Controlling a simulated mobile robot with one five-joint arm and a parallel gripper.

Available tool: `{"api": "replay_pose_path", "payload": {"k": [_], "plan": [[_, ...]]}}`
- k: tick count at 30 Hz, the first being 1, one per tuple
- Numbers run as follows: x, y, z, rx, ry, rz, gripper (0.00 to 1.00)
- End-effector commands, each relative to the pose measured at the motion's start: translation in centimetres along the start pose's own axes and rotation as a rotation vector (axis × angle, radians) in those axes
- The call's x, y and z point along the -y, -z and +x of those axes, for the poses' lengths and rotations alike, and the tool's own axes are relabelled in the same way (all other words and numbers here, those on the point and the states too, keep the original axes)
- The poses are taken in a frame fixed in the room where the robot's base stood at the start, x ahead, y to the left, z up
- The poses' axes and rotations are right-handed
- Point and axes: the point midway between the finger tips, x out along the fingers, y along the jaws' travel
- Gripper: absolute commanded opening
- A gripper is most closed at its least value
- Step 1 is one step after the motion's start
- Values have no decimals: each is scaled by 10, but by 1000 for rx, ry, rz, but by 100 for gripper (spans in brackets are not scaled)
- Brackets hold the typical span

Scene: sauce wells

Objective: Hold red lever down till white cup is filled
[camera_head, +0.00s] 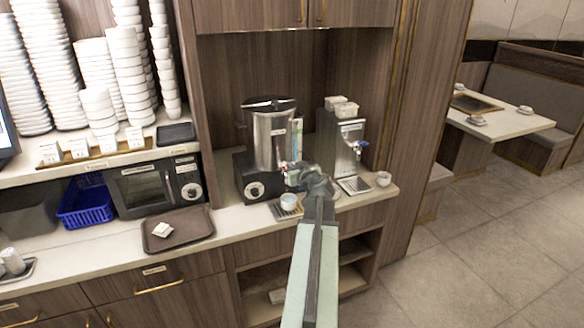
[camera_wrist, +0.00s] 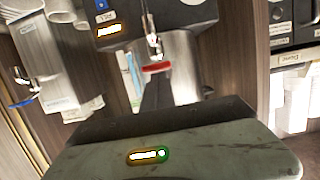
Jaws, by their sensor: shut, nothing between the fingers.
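The metal urn (camera_head: 271,138) stands on a black base on the counter. Its red lever (camera_wrist: 157,67) shows at the tap in the wrist view, which looks upside down; in the head view my gripper mostly hides the tap. A white cup (camera_head: 289,200) stands upright on the small drip tray (camera_head: 284,212) below the tap. Its inside looks pale, and I cannot tell how full it is. My gripper (camera_head: 293,174) is shut and empty, right at the tap above the cup. I cannot tell whether it touches the lever.
A second dispenser (camera_head: 347,143) with a blue lever (camera_wrist: 20,104) stands to the right, with its own drip tray (camera_head: 354,186). A small white cup (camera_head: 383,178) sits near the counter's right end. A brown tray (camera_head: 178,240) and a microwave (camera_head: 150,191) are on the left.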

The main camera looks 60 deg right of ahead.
Motion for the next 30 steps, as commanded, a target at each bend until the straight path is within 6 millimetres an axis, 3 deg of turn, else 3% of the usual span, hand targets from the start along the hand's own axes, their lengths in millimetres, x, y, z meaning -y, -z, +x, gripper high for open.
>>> {"api": "replay_pose_path", "payload": {"k": [1,4,30], "plan": [[0,-16,1,0,0,0,0],[0,-8,0,0,0,0,0],[-2,-8,0,0,-2,0,0]]}}
